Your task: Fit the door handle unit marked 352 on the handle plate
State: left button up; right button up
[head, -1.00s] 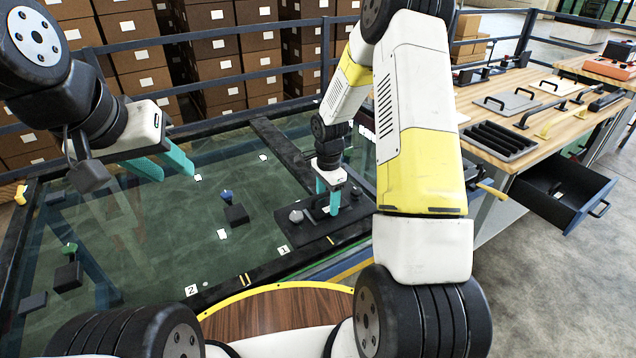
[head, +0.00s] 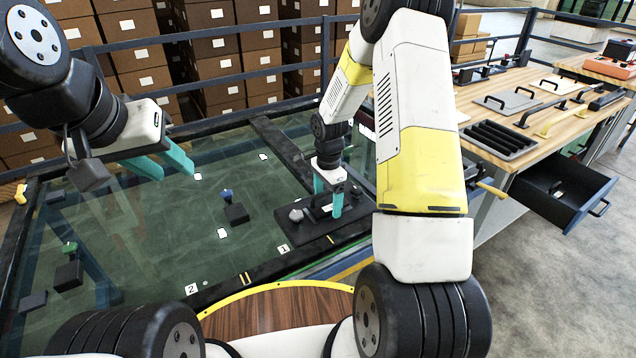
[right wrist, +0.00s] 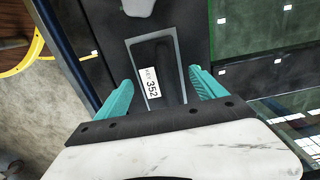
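The door handle unit marked 352 (right wrist: 152,82) shows in the right wrist view as a dark bar in a grey-edged frame with a white label. It lies on the dark handle plate (right wrist: 118,40), between my right fingers. Whether it is fully seated cannot be told. In the head view the handle plate (head: 352,222) lies near the table's front edge, under my right gripper (head: 328,205). My right gripper (right wrist: 160,95) is open, its teal fingers apart on either side of the unit with gaps visible. My left gripper (head: 168,168) is open and empty above the glass table's left part.
A grey knob (head: 296,215) stands on the plate's left end. A blue-topped block (head: 235,212) and a green-topped block (head: 69,270) stand on the glass table (head: 150,270). A wooden bench (head: 530,110) with trays and handles, and an open drawer (head: 565,190), are at right.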

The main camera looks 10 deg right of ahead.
notch_tip(320, 180, up, 10)
jog(key=f, duration=0.1)
notch_tip(320, 180, up, 14)
jog(key=n+t, duration=0.2)
jog(key=n, duration=0.3)
send_over(328, 205)
jog(key=s, duration=0.7)
jog(key=s+a+r+n+t+y, duration=0.1)
jog(key=s+r+n, duration=0.3)
jog(key=s, duration=0.4)
jog(key=s+a+r+n+t+y, duration=0.1)
jog(key=s+r+n+t, duration=0.2)
jog(key=s, duration=0.6)
jog(key=shift+a+r+n, duration=0.15)
jog(key=shift+r+n, duration=1.15)
